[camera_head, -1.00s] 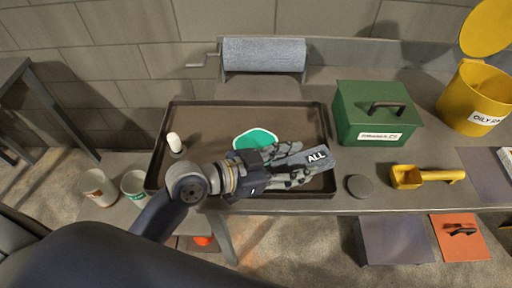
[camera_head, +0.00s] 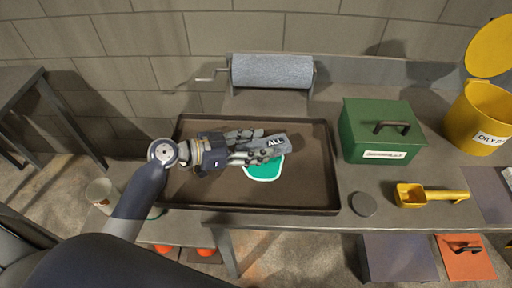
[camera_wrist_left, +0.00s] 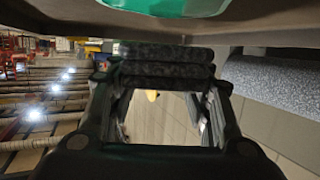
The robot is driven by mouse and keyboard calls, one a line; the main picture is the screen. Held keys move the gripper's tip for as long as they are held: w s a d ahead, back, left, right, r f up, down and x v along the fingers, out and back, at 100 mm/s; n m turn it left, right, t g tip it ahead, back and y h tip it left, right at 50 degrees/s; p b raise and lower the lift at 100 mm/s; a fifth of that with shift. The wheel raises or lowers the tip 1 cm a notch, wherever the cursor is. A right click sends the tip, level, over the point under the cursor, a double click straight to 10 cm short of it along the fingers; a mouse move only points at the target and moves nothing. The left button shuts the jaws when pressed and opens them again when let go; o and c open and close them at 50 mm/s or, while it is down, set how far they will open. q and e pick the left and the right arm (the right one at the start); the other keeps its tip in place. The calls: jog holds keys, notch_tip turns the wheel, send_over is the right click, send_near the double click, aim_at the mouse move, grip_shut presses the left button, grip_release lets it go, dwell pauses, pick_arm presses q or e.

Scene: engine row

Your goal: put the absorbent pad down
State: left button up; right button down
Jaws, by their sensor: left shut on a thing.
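A grey absorbent pad marked "ALL" (camera_head: 274,147) is in my left gripper (camera_head: 256,150), whose fingers are shut around it. The pad is over the dark tray (camera_head: 310,208) and overlaps the back part of a green patch with a pale rim (camera_head: 264,173). How high it is above the tray is hard to tell. In the left wrist view, the speckled pad (camera_wrist_left: 160,72) lies across the fingertips, with the green patch (camera_wrist_left: 170,6) at the top edge. My right gripper is not in view.
A grey roll on a crank stand (camera_head: 272,72) is behind the tray. A green box (camera_head: 380,132), a grey disc (camera_head: 363,204), a yellow scoop (camera_head: 430,195) and a yellow bin (camera_head: 480,118) stand to the right. The tray's right part is bare.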

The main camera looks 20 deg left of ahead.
pick_arm(q)
jog(key=shift+f, duration=0.8)
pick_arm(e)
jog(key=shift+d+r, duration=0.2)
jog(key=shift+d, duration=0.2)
pick_arm(q)
jog(key=shift+f+b, duration=0.6)
jog(key=shift+b, duration=0.25)
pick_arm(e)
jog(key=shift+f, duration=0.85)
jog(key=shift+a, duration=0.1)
pick_arm(q)
jog(key=o, duration=1)
jog(key=shift+c, duration=0.2)
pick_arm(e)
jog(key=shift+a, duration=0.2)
pick_arm(q)
jog(key=shift+r, duration=0.1)
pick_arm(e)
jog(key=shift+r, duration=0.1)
